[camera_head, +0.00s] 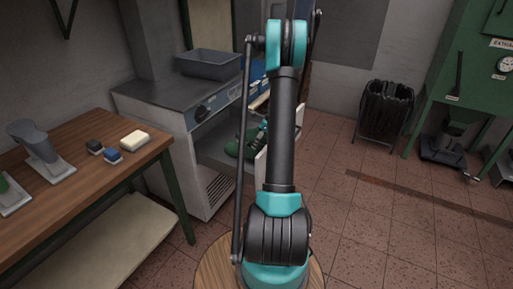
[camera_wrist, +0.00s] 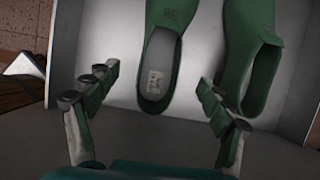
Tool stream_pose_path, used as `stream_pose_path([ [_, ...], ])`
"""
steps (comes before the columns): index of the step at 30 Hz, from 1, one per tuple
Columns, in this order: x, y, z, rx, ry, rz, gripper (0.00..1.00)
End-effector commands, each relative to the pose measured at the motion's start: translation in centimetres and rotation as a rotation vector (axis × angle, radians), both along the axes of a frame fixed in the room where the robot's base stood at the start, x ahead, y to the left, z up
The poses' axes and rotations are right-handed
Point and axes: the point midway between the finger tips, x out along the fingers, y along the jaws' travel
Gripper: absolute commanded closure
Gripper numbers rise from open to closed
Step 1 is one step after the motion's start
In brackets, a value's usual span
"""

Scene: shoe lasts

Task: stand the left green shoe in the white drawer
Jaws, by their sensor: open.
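Two green shoes are in the white drawer (camera_wrist: 115,65). In the wrist view one shoe (camera_wrist: 185,25) is at the middle and the other (camera_wrist: 236,60) is to its right. Both seem to stand soles down, heels towards me; a pale label shows inside the middle one. My gripper (camera_wrist: 155,84) is open and empty, its fingers on either side of the middle shoe's heel, apparently apart from it. In the head view, green of a shoe (camera_head: 233,149) shows in the pulled-out drawer (camera_head: 262,168); my arm hides much of the drawer and most of my gripper.
The drawer belongs to a grey cabinet (camera_head: 165,125) with a grey bin (camera_head: 208,64) on top. A wooden table (camera_head: 85,180) at left bears a grey shoe last (camera_head: 42,150), a sponge (camera_head: 135,140) and small blocks. A black waste bin (camera_head: 387,110) stands right; the floor between is clear.

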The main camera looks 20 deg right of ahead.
Motion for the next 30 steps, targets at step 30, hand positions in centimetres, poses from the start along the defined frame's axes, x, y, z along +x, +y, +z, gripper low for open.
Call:
stream_pose_path([
  [30, -19.2, 18.7, 13.8, -0.575, -0.235, 1.376, 0.19],
])
